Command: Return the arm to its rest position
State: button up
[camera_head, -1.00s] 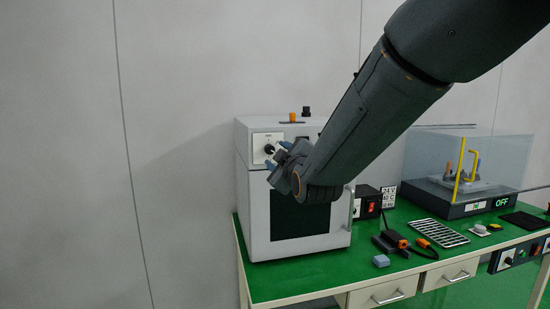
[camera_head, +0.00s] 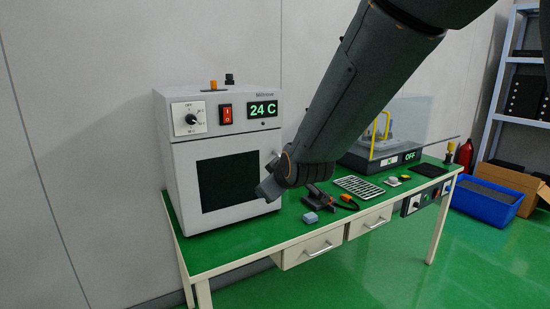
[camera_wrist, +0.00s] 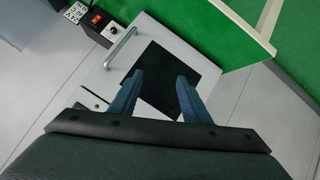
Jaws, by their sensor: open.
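My gripper (camera_head: 268,187) is at the end of my dark grey arm, in front of the lower right of the oven's face in the head view. In the wrist view its two blue-grey fingers (camera_wrist: 156,92) are apart with nothing between them. The white oven (camera_head: 183,185) stands on the green table, with its door shut, a dial (camera_head: 190,118), a red switch (camera_head: 226,114) and a display (camera_head: 263,109) reading 24 C. Its dark window also shows in the wrist view (camera_wrist: 160,75). My arm hides part of the table behind it.
The green table (camera_head: 240,245) carries a wire rack (camera_head: 358,187), a small grey-blue block (camera_head: 310,218) and a clear-covered device (camera_head: 385,155) showing OFF. A blue bin (camera_head: 485,203) and a shelf (camera_head: 525,60) stand at the right. The floor in front is clear.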

jog(key=s+d+f+m+g+h, duration=0.1)
jog(key=s+d+f+m+g, duration=0.15)
jog(key=s+d+f, duration=0.35)
jog(key=s+d+f+m+g+h, duration=0.2)
jog(key=s+d+f+m, duration=0.15)
jog(key=d, duration=0.35)
jog(key=s+d+f+m+g, duration=0.2)
jog(key=s+d, duration=0.2)
jog(key=s, duration=0.4)
jog(key=s+d+f+m+g, duration=0.2)
jog(key=s+d, duration=0.3)
jog(key=s, duration=0.4)
jog(key=shift+f+g+h, duration=0.4)
jog(key=shift+f+g, duration=0.05)
jog(key=shift+g, duration=0.3)
jog(key=shift+w, duration=0.1)
